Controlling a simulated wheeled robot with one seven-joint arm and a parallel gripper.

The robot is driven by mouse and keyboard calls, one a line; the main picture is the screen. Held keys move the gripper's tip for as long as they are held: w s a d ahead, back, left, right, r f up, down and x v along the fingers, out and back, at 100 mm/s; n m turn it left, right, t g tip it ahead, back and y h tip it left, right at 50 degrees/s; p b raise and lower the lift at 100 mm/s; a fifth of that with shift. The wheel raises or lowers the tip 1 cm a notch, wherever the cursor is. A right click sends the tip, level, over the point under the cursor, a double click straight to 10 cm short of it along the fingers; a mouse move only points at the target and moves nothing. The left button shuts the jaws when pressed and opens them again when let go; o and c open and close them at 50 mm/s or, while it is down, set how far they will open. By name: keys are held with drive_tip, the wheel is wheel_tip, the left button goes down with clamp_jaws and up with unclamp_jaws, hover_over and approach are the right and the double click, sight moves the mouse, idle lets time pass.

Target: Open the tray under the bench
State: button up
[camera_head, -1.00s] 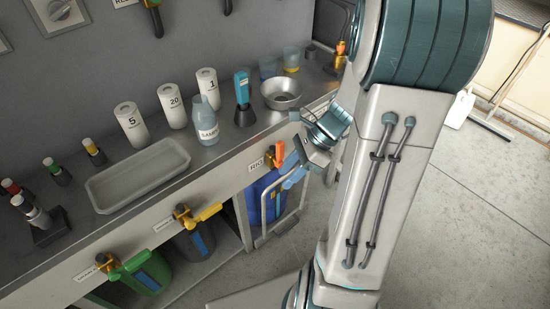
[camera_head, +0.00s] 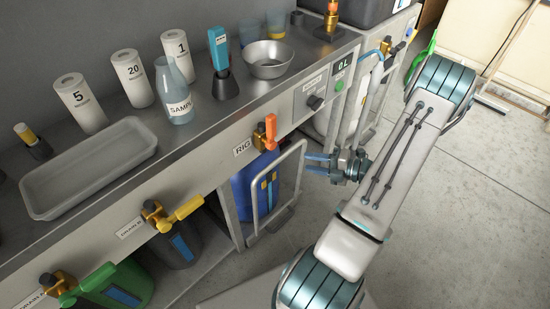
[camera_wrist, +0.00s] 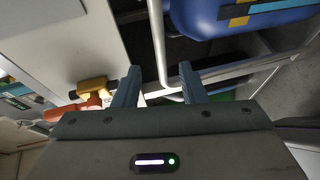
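Under the bench, below the RIG label, a pale tubular frame (camera_head: 279,158) stands upright in front of a blue drum (camera_head: 241,190); it looks like the tray's handle. The tray's bottom is mostly hidden. My gripper (camera_head: 309,163) is beside the frame's right upright, fingers pointing left at it. In the wrist view my gripper (camera_wrist: 159,70) is open, its two fingers apart. The frame's bar (camera_wrist: 157,40) shows between the fingertips there; I cannot tell whether it touches them. The blue drum (camera_wrist: 235,18) shows at the upper right.
An orange-handled valve (camera_head: 268,132) sits on the bench front above the frame. A yellow-handled valve (camera_head: 175,213) and a green one (camera_head: 85,287) are further left. Floor (camera_head: 430,220) is open to the right.

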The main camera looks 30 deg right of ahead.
sight(284, 158)
drive_tip(key=b+x, duration=0.3)
drive_tip(key=x, duration=0.8)
drive_tip(key=shift+a+f, duration=0.1)
drive_tip(key=shift+a, duration=0.05)
drive_tip(key=shift+w+a+b, duration=0.3)
drive_tip(key=shift+w+a, duration=0.1)
drive_tip(key=shift+w, duration=0.05)
clamp_jaws()
